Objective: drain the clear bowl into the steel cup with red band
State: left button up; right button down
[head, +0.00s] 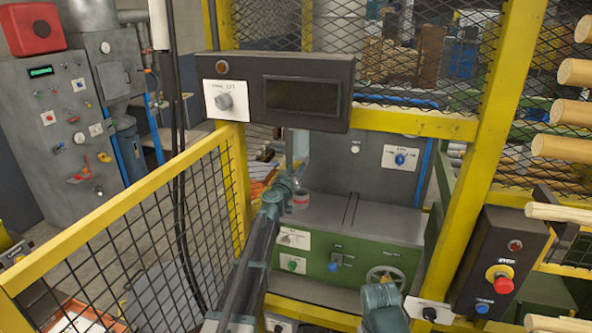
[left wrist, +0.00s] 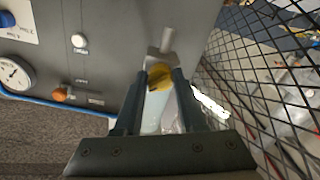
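My left gripper (head: 285,188) reaches over the grey machine top in the head view. In the left wrist view its two fingers (left wrist: 160,85) stand apart. A pale, partly see-through shape (left wrist: 168,120) shows between and behind them, and I cannot make out what it is. A small pale vessel with a reddish band (head: 300,201) is right beside the gripper in the head view, partly covered by it. I cannot tell whether it is the steel cup. I cannot make out the clear bowl for sure. My right gripper is not in view; only a part of my right arm shows at the bottom.
A yellow mesh fence (head: 130,215) stands to the left. A black control box (head: 285,92) hangs above. A stop-button box (head: 497,262) and wooden rods (head: 565,147) are at the right.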

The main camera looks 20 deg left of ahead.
pick_arm(q)
grip_shut()
jog(key=shift+n, duration=0.3)
jog(key=shift+r+n, duration=0.1)
jog(key=shift+n, duration=8.5)
jog(key=o, duration=0.8)
grip_release()
